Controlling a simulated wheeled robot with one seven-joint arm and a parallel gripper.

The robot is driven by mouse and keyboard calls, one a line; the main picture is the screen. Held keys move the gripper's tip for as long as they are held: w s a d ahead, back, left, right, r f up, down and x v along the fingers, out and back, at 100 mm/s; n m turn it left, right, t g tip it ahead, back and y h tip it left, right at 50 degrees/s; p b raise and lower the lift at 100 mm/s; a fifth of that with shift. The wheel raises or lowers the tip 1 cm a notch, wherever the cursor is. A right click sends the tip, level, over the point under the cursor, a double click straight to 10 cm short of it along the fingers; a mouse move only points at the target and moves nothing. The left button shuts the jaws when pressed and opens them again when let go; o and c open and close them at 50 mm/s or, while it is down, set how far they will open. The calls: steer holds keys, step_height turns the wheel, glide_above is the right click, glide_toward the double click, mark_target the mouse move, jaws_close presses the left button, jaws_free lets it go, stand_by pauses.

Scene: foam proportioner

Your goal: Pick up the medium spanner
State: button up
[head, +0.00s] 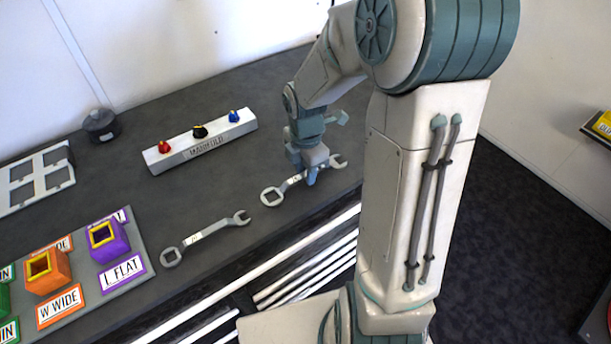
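Two grey open-and-ring spanners lie on the dark bench top. The left spanner (207,236) lies clear of my gripper, near the front edge. The right spanner (287,187) lies under my gripper (311,178), which points down at its handle. The pictures do not show for sure which one is the medium spanner; the handle labels are too small to read. My fingertips are at or just above the right spanner's handle. I cannot tell whether they touch it or how far apart they are. My arm hides the bench further right.
A white manifold block (202,140) with red, black and blue knobs stands behind the spanners. A labelled board (135,287) with coloured square sockets is at the left front. A white frame (38,178) and dark round object (100,124) are at the back left.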

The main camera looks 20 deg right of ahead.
jaws_close()
steer(key=shift+r, duration=0.45)
steer(key=r, duration=0.3)
steer(key=shift+d+r, duration=0.35)
steer(key=s+d+r, duration=0.2)
steer(key=d+r, duration=0.1)
steer(key=d, duration=0.2)
steer(key=s+d+r+b, duration=0.1)
steer(key=s+d+r, duration=0.1)
steer(key=d, duration=0.3)
steer(key=shift+s+r, duration=0.25)
steer(key=shift+r, duration=0.5)
steer(key=shift+d, duration=0.1)
